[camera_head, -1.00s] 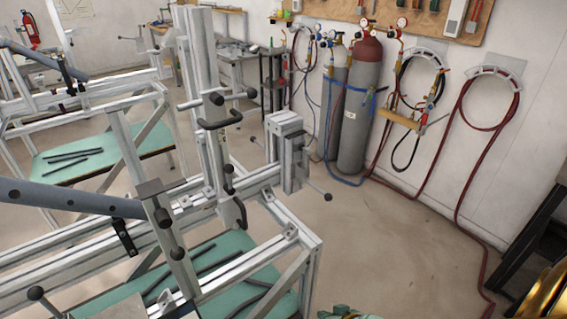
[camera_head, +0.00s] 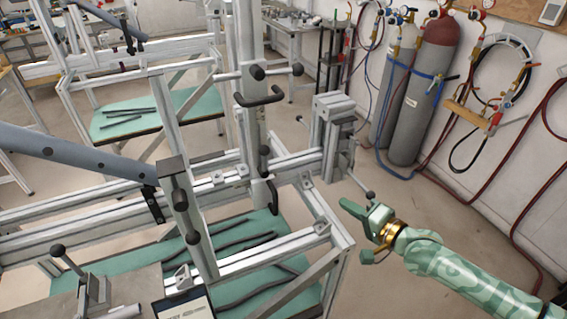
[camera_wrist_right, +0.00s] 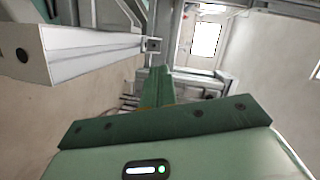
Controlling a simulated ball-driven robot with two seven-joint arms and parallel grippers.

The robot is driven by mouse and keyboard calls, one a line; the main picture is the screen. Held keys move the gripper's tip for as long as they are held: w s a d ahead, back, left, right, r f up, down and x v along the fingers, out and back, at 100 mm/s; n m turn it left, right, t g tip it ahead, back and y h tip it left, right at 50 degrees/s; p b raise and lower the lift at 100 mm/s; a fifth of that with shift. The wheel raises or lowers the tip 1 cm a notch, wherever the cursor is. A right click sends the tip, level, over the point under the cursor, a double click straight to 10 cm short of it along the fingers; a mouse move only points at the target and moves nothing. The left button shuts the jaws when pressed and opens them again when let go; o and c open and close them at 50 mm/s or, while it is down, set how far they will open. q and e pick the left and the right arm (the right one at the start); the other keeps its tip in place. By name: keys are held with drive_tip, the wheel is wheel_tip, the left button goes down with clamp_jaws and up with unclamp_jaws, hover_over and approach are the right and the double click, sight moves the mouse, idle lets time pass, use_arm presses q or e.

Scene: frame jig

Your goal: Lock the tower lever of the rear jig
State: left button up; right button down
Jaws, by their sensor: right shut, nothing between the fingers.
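A tall aluminium tower (camera_head: 246,100) stands on the nearest frame jig (camera_head: 120,215). It carries a bar with black knobs (camera_head: 297,69), a black U-shaped handle (camera_head: 262,97) and a lower black handle (camera_head: 272,194). I cannot tell which of these is the tower lever, or whether it is locked. A shorter block-like tower (camera_head: 333,120) at the jig's right end has a thin lever with a dark knob (camera_head: 370,195). My right gripper (camera_head: 346,205), green, is shut and empty, just below and left of that knob in the picture. It also shows in the wrist view (camera_wrist_right: 156,75). My left gripper is out of view.
A second jig (camera_head: 150,65) stands farther back on the left. A blue-grey tube (camera_head: 70,150) crosses the near jig. Gas cylinders (camera_head: 418,100) and hoses line the right wall. An aluminium beam (camera_wrist_right: 85,50) is close at left in the wrist view.

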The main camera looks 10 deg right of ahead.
sight(264, 161)
drive_tip(key=s+a+r+m+y, duration=0.2)
drive_tip(key=a+r+y, duration=0.3)
drive_tip(key=r, duration=0.6)
drive_tip(key=w+a+h+b, duration=0.1)
drive_tip(key=w+a, duration=0.7)
drive_tip(key=a, duration=0.2)
drive_tip(key=shift+a+r, duration=0.2)
drive_tip(key=shift+r, duration=0.1)
drive_tip(key=shift+w, duration=0.1)
